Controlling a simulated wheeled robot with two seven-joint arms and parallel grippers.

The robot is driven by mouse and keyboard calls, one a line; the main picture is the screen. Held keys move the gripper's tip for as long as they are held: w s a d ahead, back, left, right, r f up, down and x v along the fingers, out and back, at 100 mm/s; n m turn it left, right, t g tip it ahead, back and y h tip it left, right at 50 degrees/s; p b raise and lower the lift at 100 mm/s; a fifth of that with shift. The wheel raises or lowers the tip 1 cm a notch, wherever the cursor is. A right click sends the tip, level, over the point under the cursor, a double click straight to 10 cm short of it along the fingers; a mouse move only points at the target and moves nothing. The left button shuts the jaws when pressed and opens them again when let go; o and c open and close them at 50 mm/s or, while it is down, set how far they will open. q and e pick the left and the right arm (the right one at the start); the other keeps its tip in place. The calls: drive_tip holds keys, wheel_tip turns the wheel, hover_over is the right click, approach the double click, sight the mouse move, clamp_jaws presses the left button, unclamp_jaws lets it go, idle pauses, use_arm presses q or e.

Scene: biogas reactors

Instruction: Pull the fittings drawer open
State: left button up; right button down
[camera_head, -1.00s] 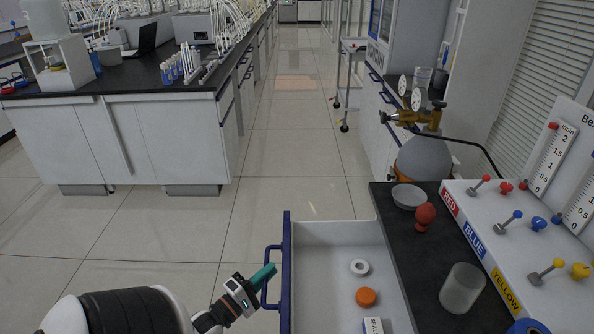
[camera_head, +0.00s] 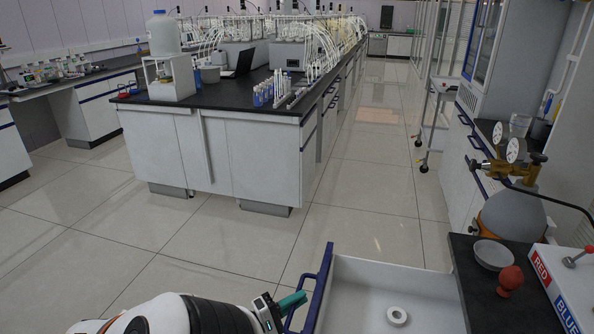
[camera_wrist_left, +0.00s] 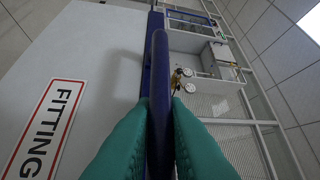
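The fittings drawer (camera_head: 365,278) stands out from the black-topped counter at the lower right of the head view. It has white walls and a blue front edge. In the left wrist view its white front carries a red-framed label (camera_wrist_left: 47,125) reading "FITTING". The blue handle (camera_wrist_left: 160,65) runs between the green fingertips of my left gripper (camera_wrist_left: 160,125), which is shut on it. In the head view the gripper (camera_head: 291,304) is at the handle, from the left. My right gripper is not in view.
The black counter (camera_head: 500,315) holds a grey bowl (camera_head: 493,254), a red knob-like object (camera_head: 509,281) and part of a labelled panel (camera_head: 555,285). A gas cylinder (camera_head: 512,215) stands behind. Free floor (camera_head: 225,250) lies between the drawer and the white lab bench (camera_head: 235,155).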

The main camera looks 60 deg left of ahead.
use_arm(q)
drive_tip(key=o, duration=0.4)
drive_tip(key=s, duration=0.4)
drive_tip(key=s+f+b, duration=0.1)
drive_tip(key=s, duration=0.7)
drive_tip(key=shift+d+f, duration=0.35)
drive_tip(key=shift+d, duration=0.05)
